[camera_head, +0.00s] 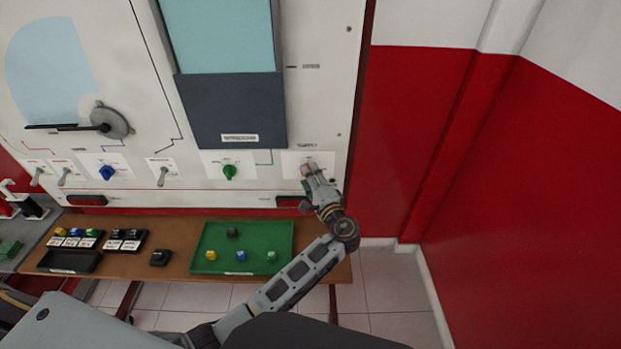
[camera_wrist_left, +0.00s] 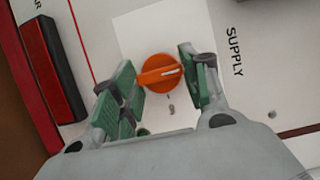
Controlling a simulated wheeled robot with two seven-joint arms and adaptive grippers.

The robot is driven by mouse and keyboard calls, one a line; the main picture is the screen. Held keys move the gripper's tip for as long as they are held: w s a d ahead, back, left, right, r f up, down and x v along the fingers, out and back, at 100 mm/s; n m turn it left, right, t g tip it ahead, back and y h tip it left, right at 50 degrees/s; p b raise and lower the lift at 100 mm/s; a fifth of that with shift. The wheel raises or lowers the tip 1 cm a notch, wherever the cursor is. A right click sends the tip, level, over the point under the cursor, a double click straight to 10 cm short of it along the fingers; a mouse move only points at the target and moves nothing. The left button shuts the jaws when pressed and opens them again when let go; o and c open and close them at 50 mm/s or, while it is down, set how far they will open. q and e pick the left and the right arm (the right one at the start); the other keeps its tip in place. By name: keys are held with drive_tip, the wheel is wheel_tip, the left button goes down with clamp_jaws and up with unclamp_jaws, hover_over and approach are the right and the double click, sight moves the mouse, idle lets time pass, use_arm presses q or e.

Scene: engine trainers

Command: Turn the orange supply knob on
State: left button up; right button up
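The orange supply knob (camera_wrist_left: 160,74) sits on a white plate on the panel, beside the printed word SUPPLY, in the left wrist view. My left gripper (camera_wrist_left: 158,82) is open, with its green-padded fingers on either side of the knob. The left finger is close to the knob's edge; I cannot tell whether either finger touches it. In the head view my left gripper (camera_head: 309,176) is at the panel's lower right, in front of the knob and hiding most of it. My right gripper is not in view.
A green knob (camera_head: 230,171), a blue knob (camera_head: 107,173) and several toggle switches line the panel's lower edge. A dark red bar (camera_wrist_left: 53,69) is left of the knob. Below, a wooden bench holds a green tray (camera_head: 284,232) with small parts. A red wall stands right.

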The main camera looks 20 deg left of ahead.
use_arm(q)
drive_tip(key=c, duration=0.3)
drive_tip(key=shift+f+m, duration=0.1)
drive_tip(key=shift+m, duration=0.4)
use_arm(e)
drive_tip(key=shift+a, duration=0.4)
use_arm(q)
drive_tip(key=shift+s+a+f+m+t+h+p, duration=0.3)
drive_tip(key=shift+m+t+h, duration=0.8)
drive_tip(key=shift+m, duration=2.55)
drive_tip(key=shift+w+d+r+m+t+h+p, duration=0.15)
drive_tip(key=shift+m+t+h+p, duration=0.9)
drive_tip(key=shift+m, duration=2.65)
drive_tip(key=shift+a+f+m+t+h+b, duration=0.25)
drive_tip(key=shift+m+t+h, duration=0.4)
drive_tip(key=shift+m+t, duration=2)
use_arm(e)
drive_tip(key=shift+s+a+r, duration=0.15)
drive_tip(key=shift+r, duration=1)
use_arm(q)
drive_tip(key=shift+m+g, duration=1)
